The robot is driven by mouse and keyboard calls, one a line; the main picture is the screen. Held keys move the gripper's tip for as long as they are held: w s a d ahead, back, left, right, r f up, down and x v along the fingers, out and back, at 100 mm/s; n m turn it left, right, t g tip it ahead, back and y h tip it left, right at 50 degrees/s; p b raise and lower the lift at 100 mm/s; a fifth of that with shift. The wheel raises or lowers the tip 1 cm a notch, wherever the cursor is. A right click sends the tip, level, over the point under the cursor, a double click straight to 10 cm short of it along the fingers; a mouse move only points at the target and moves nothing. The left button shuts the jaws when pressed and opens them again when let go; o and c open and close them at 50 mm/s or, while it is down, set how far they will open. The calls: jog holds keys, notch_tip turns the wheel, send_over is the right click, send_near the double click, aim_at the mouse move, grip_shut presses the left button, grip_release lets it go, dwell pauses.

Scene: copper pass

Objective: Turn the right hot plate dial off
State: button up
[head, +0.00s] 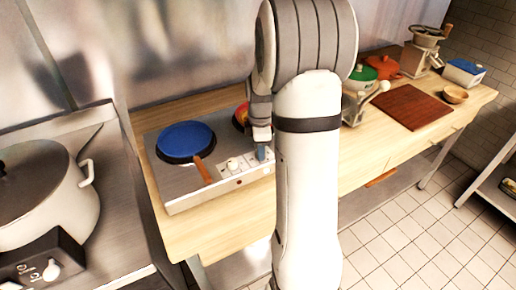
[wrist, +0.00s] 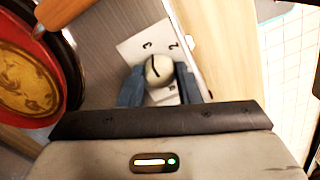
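The steel hot plate (head: 184,200) stands on the wooden counter, with dials along its front. A pale dial (head: 232,164) shows left of my gripper (head: 262,153) in the head view. In the wrist view, my gripper (wrist: 160,85) has its two blue-grey fingers on either side of the cream right dial (wrist: 158,69). No gap shows between the fingers and the dial. The dial has a dark pointer line, and the digits 3 and 2 are printed on the plate around it. Its lower side is hidden by the fingers and gripper body.
A blue pan (head: 185,138) with a brown handle sits on the left burner. A red pan with yellowish contents (wrist: 28,78) sits close left of my gripper in the wrist view. A large pot (head: 45,195) stands far left. A cutting board (head: 412,107) lies on the right.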

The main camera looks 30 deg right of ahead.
jog(key=c, duration=0.4)
jog(key=shift+a, duration=0.1)
